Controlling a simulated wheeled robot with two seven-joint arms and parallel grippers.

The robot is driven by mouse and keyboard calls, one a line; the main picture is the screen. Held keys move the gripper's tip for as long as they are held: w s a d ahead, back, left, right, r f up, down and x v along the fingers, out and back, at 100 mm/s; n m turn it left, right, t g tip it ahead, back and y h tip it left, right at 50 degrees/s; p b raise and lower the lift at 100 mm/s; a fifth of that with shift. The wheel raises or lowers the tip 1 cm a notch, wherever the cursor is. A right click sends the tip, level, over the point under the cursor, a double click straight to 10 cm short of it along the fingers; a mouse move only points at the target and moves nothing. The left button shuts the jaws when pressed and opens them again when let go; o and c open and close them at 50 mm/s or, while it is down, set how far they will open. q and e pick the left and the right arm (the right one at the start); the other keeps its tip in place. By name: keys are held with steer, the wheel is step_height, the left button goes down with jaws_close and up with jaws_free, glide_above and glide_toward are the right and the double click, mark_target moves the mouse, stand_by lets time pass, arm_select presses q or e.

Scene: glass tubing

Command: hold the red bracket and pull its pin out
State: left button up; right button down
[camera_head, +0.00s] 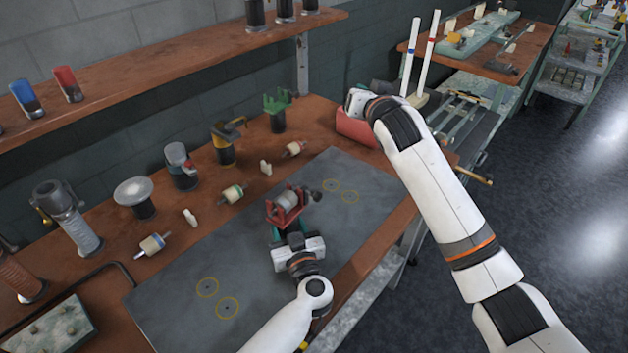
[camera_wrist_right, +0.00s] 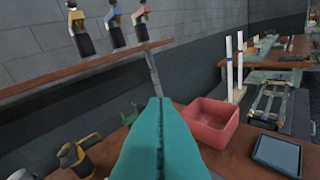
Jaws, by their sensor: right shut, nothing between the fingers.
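The red bracket (camera_head: 273,214) stands on the grey mat in the head view, with a grey cylinder (camera_head: 287,201) between its sides. A dark round knob (camera_head: 316,195) shows at its right side; I cannot tell whether it belongs to the pin. My left gripper (camera_head: 291,232) is at the near side of the bracket, its teal fingers close against the lower part. Whether they clamp it is unclear. My right gripper (camera_wrist_right: 160,100) is shut and empty, well away from the bracket, up by the red bin (camera_head: 357,130). The bin also shows in the right wrist view (camera_wrist_right: 212,122).
The grey mat (camera_head: 170,300) has free room left of the bracket. Several fittings and holders, including a green one (camera_head: 277,110), line the back of the bench. A wooden shelf (camera_head: 150,70) runs above. Two white rods (camera_head: 420,55) stand beyond the bin.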

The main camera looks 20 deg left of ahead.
steer(key=s+a+f+n+g+h, duration=0.1)
steer(key=s+a+n+g, duration=0.2)
steer(key=s+n+g, duration=0.2)
steer(key=s+a+f+n+g+h, duration=0.1)
steer(key=s+n+g, duration=0.4)
steer(key=s, duration=0.5)
steer(key=a+g+h, duration=0.1)
steer(key=a+g, duration=0.1)
steer(key=shift+g, duration=0.3)
steer(key=shift+w, duration=0.1)
glide_above(308, 192)
steer(key=w+a, duration=0.1)
steer(key=a, duration=0.1)
steer(key=f, duration=0.9)
steer(key=shift+w+d+f, duration=0.1)
steer(key=shift+d+f, duration=0.15)
steer(key=shift+s+d+f, duration=0.35)
steer(key=shift+d+f, duration=0.2)
steer(key=shift+d, duration=0.2)
steer(key=shift+s+d+f, duration=0.35)
steer(key=shift+d+f, duration=0.2)
steer(key=shift+d, duration=0.15)
